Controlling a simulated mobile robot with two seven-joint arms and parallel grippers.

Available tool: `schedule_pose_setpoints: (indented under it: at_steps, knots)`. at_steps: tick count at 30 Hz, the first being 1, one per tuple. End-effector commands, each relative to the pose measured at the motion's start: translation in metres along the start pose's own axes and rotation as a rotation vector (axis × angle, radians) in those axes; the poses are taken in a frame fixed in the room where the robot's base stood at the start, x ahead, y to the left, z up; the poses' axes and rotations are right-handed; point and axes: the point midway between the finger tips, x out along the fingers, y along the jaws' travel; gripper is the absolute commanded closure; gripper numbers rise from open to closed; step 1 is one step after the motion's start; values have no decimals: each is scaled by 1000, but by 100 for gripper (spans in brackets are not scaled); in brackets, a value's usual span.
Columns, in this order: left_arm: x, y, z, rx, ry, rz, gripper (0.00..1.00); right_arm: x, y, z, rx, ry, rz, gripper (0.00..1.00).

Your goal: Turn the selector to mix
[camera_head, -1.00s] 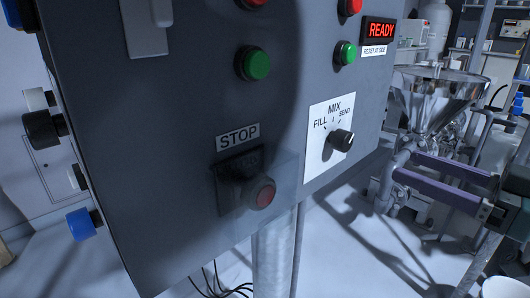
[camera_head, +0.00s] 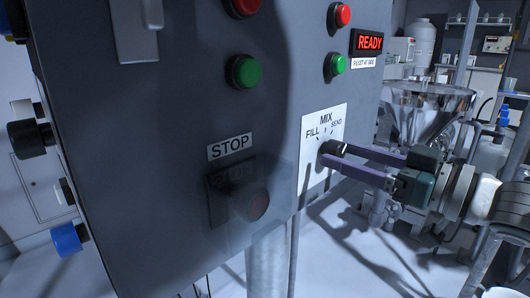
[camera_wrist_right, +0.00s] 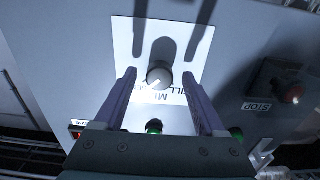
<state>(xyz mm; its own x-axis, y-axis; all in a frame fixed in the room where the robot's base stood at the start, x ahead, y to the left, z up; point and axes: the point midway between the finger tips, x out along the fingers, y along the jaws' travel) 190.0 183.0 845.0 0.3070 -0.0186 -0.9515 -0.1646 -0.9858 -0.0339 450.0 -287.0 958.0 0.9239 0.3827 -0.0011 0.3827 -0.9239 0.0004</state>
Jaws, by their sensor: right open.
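The selector is a black round knob (camera_head: 332,147) on a white plate (camera_head: 309,125) marked FILL, MIX and SEND, on the grey panel. In the right wrist view the plate is upside down and the knob (camera_wrist_right: 159,75) shows a pale pointer line slanting to the lower left, off the MIX direction and away from the FILL side. My right gripper (camera_head: 336,155) is open, its two purple fingers reaching to the knob. In the wrist view the fingers (camera_wrist_right: 159,80) stand on either side of it with gaps. My left gripper is not in view.
A STOP button (camera_head: 257,206) under a clear cover sits lower left of the selector. Green buttons (camera_head: 243,72) and a READY display (camera_head: 369,43) are above. Knobs stick out of the panel's left side. A steel hopper (camera_head: 428,100) stands behind my right gripper.

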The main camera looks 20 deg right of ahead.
Motion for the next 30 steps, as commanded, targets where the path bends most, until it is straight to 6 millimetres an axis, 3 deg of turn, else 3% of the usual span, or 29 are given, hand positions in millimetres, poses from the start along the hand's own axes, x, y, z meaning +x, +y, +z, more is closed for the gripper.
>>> schedule_pose_setpoints:
  at_steps: [2, 21, 30]
  knots:
    - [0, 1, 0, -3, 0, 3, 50, 0, 0, 0, 0, 0, 0, 28]
    - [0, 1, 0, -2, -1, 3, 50, 0, 0, 0, 1, 1, 0, 100]
    - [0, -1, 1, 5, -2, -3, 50, 0, 0, 0, -10, 1, -1, 100]
